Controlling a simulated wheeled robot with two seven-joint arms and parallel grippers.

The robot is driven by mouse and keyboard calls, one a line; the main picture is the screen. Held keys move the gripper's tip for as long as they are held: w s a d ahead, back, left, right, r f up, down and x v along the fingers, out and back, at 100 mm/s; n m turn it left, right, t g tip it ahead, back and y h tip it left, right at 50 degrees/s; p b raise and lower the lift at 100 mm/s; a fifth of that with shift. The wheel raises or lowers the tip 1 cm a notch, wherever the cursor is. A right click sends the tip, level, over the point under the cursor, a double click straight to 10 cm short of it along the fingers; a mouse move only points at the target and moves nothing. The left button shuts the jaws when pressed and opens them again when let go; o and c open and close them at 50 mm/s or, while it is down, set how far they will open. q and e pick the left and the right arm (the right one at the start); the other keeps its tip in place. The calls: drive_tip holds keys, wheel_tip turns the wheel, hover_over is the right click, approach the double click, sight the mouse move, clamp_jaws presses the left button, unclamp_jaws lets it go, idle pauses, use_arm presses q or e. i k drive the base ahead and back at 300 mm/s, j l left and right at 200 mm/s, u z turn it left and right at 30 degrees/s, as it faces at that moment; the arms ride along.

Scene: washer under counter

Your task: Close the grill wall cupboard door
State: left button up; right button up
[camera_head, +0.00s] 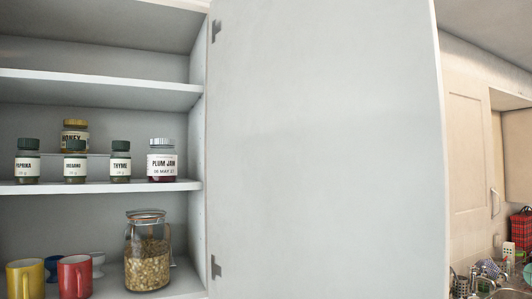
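The wall cupboard door (325,150) stands wide open and fills the middle of the head view. It is a plain pale grey panel, hinged on its left edge to the cupboard (198,60). Two hinges show, an upper one (216,30) and a lower one (216,266). The side of the door facing me looks like its inner face, and no handle shows on it. The cupboard interior is exposed to the left of the door. Neither of my grippers is in view.
Cupboard shelves (100,187) hold spice jars (75,165), a plum jam jar (162,160), a large glass jar (147,262), a yellow mug (25,279) and a red mug (75,277). Right of the door are wooden cupboards (468,150) and a cluttered sink area (495,280).

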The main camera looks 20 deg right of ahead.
sight(328, 177)
drive_tip(key=l+u, duration=1.2)
drive_tip(key=k+l, duration=0.1)
drive_tip(key=l, duration=0.6)
drive_tip(key=k+l+u, duration=0.1)
drive_tip(key=l, duration=0.2)
drive_tip(key=k+l, duration=0.15)
drive_tip(key=l, duration=0.2)
